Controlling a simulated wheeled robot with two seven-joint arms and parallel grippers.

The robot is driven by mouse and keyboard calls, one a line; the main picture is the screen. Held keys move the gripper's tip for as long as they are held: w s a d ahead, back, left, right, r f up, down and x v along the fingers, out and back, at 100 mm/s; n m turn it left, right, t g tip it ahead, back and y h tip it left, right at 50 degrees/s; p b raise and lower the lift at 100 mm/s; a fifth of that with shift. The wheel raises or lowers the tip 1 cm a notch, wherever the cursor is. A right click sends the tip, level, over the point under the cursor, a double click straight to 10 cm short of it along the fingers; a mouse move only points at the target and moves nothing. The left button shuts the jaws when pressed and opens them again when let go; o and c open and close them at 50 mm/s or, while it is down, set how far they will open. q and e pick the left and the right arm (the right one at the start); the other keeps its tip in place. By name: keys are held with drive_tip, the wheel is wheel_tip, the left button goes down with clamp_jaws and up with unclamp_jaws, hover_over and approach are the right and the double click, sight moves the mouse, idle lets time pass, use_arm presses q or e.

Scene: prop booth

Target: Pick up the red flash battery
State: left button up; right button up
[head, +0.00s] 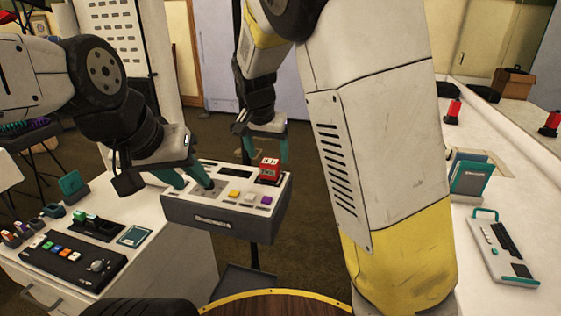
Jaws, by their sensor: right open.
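The red flash battery (269,170) stands upright in a slot at the back right of a grey charger-like box (228,222). My right gripper (265,155) is open, with teal fingers spread just above and behind the battery; I cannot tell if they touch it.
A white cabinet (165,262) at left carries a control panel (72,257) and small items. A white counter at right holds a white device (502,247), a teal-covered book (471,175) and red-topped items (453,112). My right arm hides much of the middle right.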

sight(269, 162)
drive_tip(key=shift+w+a+r, duration=0.1)
drive_tip(key=shift+w+a, duration=0.1)
drive_tip(key=shift+w, duration=0.15)
drive_tip(key=shift+w+t, duration=0.2)
drive_tip(key=shift+t, duration=0.1)
drive_tip(key=x, duration=0.7)
drive_tip(key=shift+d+f, duration=0.25)
drive_tip(key=shift+f, duration=0.05)
clamp_jaws()
